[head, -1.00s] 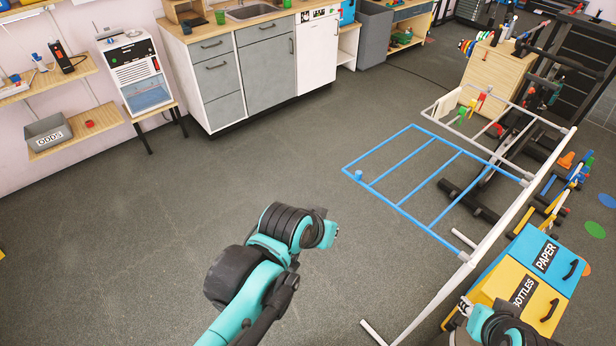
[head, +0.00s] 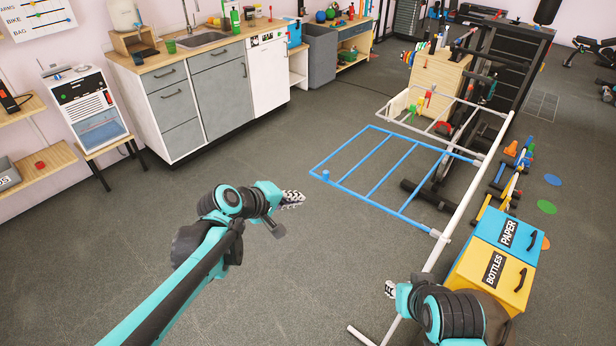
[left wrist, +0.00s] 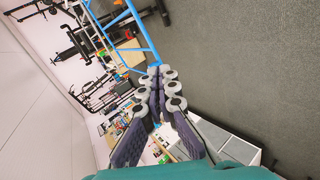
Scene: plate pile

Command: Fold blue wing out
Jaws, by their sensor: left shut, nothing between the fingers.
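The blue wing (head: 375,203) is a ladder-like frame of blue bars, spread out to the left of a white rail (head: 462,205). A small blue knob (head: 325,175) stands near its near left corner. My left gripper (head: 292,198) is left of that corner, apart from the wing in the head view. Its fingers are shut and empty. In the left wrist view the blue bars (left wrist: 143,34) show beyond the left fingertips (left wrist: 157,73); the gap to them is hard to judge. My right gripper (head: 390,289) is near the rail's lower part, its fingers mostly hidden.
A white-grey wing (head: 398,95) extends behind the blue one. Blue and yellow bins (head: 490,277) stand right of the rail, with exercise equipment (head: 505,75) behind. Grey cabinets (head: 220,95) line the back wall. The floor left of the blue wing is clear.

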